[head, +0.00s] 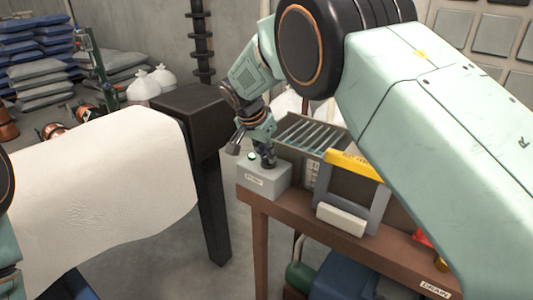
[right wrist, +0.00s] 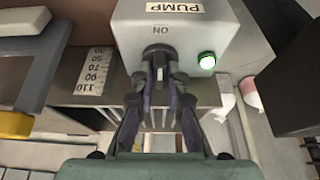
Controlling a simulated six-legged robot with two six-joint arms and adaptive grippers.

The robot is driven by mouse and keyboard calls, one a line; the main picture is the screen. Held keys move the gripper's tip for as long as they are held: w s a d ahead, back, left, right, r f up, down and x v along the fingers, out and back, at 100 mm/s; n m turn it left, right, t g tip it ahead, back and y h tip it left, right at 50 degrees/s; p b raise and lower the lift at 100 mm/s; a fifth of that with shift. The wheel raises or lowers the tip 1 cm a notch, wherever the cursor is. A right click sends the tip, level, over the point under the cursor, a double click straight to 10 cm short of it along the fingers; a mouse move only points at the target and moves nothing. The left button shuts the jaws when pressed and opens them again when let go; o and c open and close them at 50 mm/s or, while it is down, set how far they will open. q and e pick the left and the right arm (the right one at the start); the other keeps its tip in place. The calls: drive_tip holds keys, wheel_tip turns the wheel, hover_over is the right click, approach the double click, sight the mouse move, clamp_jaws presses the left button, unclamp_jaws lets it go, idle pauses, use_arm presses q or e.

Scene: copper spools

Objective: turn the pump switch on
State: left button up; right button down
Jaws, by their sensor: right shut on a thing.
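The grey pump box (head: 262,181) stands at the left end of the brown bench. In the right wrist view, its PUMP label (right wrist: 175,7) and ON mark read upside down. The dark pump switch (right wrist: 158,52) has a pale mark and sits below the ON mark. My right gripper (right wrist: 160,85) is shut on the switch, with a finger on each side; in the head view the gripper (head: 265,160) is over the box and hides the switch. The round green lamp (right wrist: 207,60) beside it looks lit. My left gripper is out of view.
The brown bench (head: 258,200) carries a slatted grey tray (head: 310,133) and a grey frame with a yellow top (head: 355,165) right of the box. A dark post (head: 215,210) stands close left. A white sheet-like surface (head: 100,185) fills the left foreground.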

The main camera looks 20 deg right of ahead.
drive_tip(key=c, duration=1.7)
unclamp_jaws()
drive_tip(key=shift+w+r, duration=0.2)
drive_tip(key=shift+r, duration=0.15)
drive_tip(key=shift+c, duration=0.2)
drive_tip(key=o, duration=0.4)
drive_tip(key=shift+s+f, duration=0.15)
drive_tip(key=shift+f, duration=0.05)
drive_tip(key=v, duration=1.2)
